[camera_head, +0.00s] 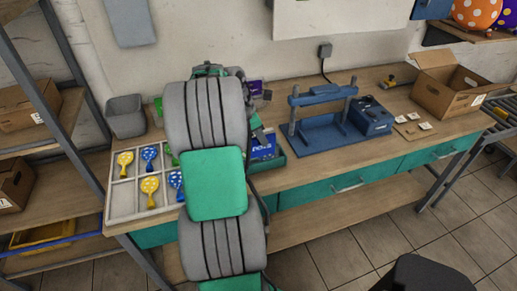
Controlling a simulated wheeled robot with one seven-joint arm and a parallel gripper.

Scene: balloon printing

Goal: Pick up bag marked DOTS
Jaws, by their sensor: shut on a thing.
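My gripper (257,125) shows only in part, as dark grey pieces at the right edge of my arm. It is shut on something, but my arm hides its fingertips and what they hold. A purple packet (254,88) shows just right of my arm near the back of the table; I cannot tell whether it is held or standing. A blue bag (264,148) with white lettering lies in a green tray (278,162) right of my arm. The word DOTS cannot be read on either.
A white divided tray (122,202) with yellow and blue dotted balloons lies left of my arm. A grey bin (126,117) is behind it. A blue press (322,130) and an open cardboard box (447,88) stand to the right. Small cards (408,119) lie between them.

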